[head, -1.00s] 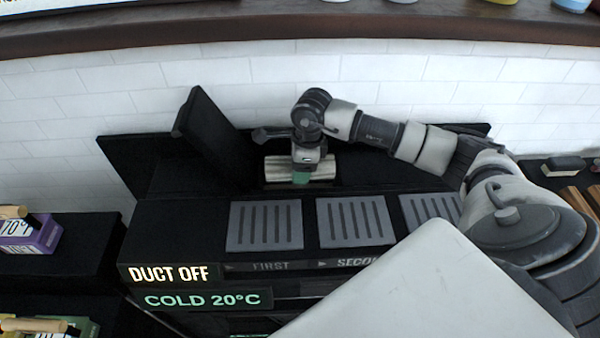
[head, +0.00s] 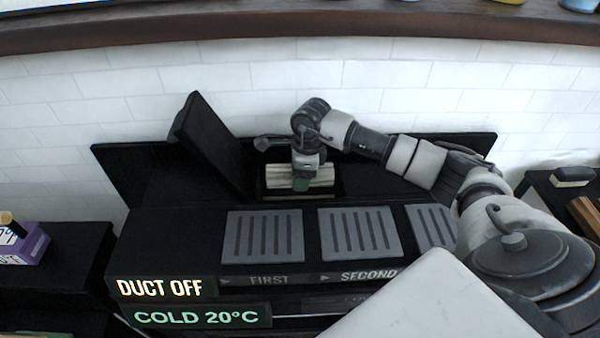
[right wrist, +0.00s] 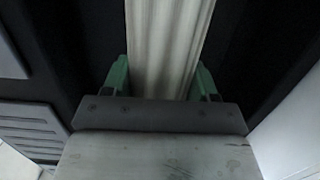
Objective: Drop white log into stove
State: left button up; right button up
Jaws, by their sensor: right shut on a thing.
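The white log (head: 285,176) lies crosswise in my right gripper (head: 301,184) at the back of the black stove (head: 170,225). The log also shows in the right wrist view (right wrist: 168,45), between the two green fingers of the right gripper (right wrist: 163,85). The gripper is shut on it. The log is at the stove's rear opening (head: 262,192), beside the raised black lid (head: 212,140). I cannot tell whether the log touches the opening's floor. My left gripper is not in view.
Several grey slotted plates (head: 262,237) cover the stove's top in front of the log. Signs on the front read "DUCT OFF" (head: 160,288) and "COLD 20°C" (head: 197,317). A white tiled wall (head: 400,85) is close behind. A purple box (head: 25,245) is at left.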

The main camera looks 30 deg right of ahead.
jog(key=o, duration=1.2)
jog(key=r, duration=0.3)
jog(key=d+r, duration=0.1)
jog(key=r, duration=0.3)
jog(key=s+r, duration=0.1)
jog(key=r, duration=0.2)
jog(key=shift+d+r+b, duration=0.2)
jog(key=shift+r+b, duration=0.1)
jog(key=shift+r, duration=0.1)
jog(key=shift+f, duration=0.1)
